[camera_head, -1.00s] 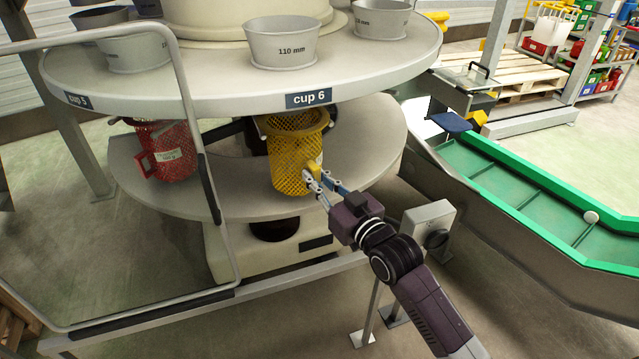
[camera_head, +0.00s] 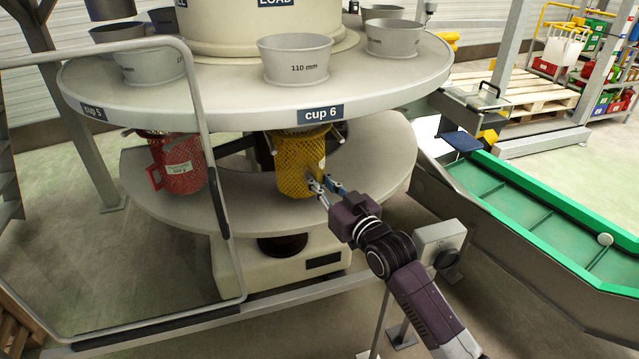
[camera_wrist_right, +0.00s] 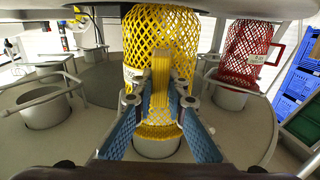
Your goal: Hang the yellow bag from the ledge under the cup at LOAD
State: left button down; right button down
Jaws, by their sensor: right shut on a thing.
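The yellow mesh bag (camera_head: 292,168) is upright just below the edge of the upper disc, under the cup 6 label (camera_head: 320,114). Its top rim is hidden behind the disc edge, so I cannot tell whether it rests on the ledge. My right gripper (camera_head: 323,186) is shut on the bag's yellow handle (camera_wrist_right: 161,75) at its near side. In the right wrist view the bag (camera_wrist_right: 150,35) stands beyond the blue finger pads, above a grey round stub (camera_wrist_right: 157,147). The LOAD label (camera_head: 277,2) is on the central column. My left gripper is out of view.
A red mesh bag (camera_head: 178,165) hangs to the left, near the cup 5 label (camera_head: 92,109). Grey cups (camera_head: 296,60) stand on the upper disc. The lower disc (camera_head: 370,160) lies below. A metal guard frame (camera_head: 215,200) stands left; a green conveyor (camera_head: 540,200) is right.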

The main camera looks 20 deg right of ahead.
jog(key=shift+f, duration=0.15)
dwell(0.3)
jog(key=c, duration=1.8)
grip_release()
jog(key=shift+c, duration=0.2)
